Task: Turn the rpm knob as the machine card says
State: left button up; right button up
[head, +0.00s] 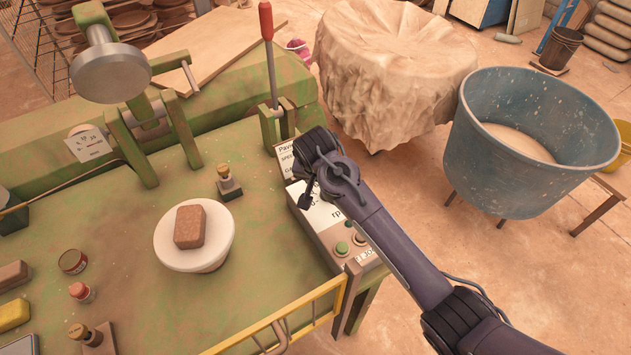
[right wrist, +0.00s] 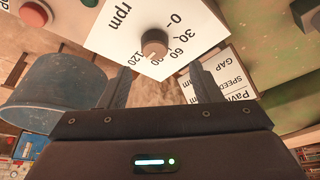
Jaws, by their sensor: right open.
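The rpm knob (right wrist: 154,43) is a small brown round knob on a white dial plate (right wrist: 125,35) marked 0, 30, 60 and 120 in the right wrist view. A pale mark shows on its side; its exact setting is hard to read. My right gripper (right wrist: 160,77) is open, its two fingers apart and pointing toward the knob without visibly gripping it. In the head view my right gripper (head: 306,197) hangs over the control box (head: 328,232) and hides the knob. The machine card (head: 287,157) is partly covered there; in the right wrist view it reads "SPEED" and "GAP", values cut off.
Green and dark buttons (head: 342,248) sit at the control box's near end. A red-handled lever (head: 267,55) rises behind the card. A round white plate (head: 180,250) holds a brown block (head: 189,227). A yellow rail (head: 285,325) runs along the front, and a blue tub (head: 535,150) stands right.

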jog(key=f, duration=0.1)
jog(key=d+f, duration=0.1)
jog(key=w+f+p, duration=0.1)
jog(key=shift+d+f, duration=0.2)
jog(key=shift+f, duration=0.05)
jog(key=shift+x, duration=1)
jog(key=shift+w+a+f, duration=0.2)
jog(key=shift+a+f, duration=0.05)
jog(key=shift+f, duration=0.25)
jog(key=c, duration=1)
pick_arm(q)
jog(key=d, duration=0.1)
jog(key=s+d+r, duration=0.1)
jog(key=shift+d+r, duration=0.2)
jog(key=shift+d, duration=0.1)
